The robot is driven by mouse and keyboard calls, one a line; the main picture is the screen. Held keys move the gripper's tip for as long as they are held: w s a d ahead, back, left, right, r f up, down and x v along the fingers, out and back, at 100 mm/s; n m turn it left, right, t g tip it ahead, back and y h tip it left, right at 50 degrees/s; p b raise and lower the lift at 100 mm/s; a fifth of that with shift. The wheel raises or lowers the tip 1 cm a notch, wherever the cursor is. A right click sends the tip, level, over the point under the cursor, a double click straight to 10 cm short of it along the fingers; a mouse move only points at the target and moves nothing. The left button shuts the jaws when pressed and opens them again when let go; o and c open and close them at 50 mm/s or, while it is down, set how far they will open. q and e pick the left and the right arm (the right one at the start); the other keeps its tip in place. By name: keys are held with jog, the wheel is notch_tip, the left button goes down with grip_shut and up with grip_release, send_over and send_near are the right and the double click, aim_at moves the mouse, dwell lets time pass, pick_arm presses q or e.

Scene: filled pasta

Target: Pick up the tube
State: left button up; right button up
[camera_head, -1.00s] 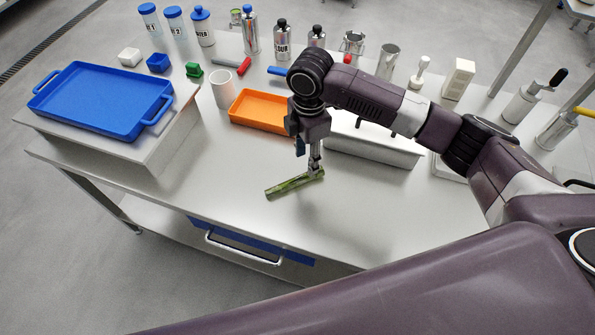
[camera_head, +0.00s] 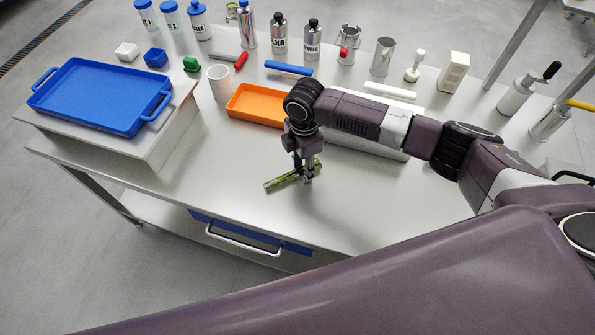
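A green, streaked tube (camera_head: 281,181) lies on the grey table near its front middle, slanting up to the right. My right gripper (camera_head: 304,174) points down over the right half of the tube. One finger shows on the near side of the tube and the other on the far side, apart from each other. The gripper looks open around the tube; contact is hard to make out. My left gripper is not in view.
A blue tray (camera_head: 100,95) sits on a raised platform at left. Several bottles and canisters line the back. The table's front left is clear.

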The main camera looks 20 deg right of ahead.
grip_shut()
jog(key=shift+r, duration=0.2)
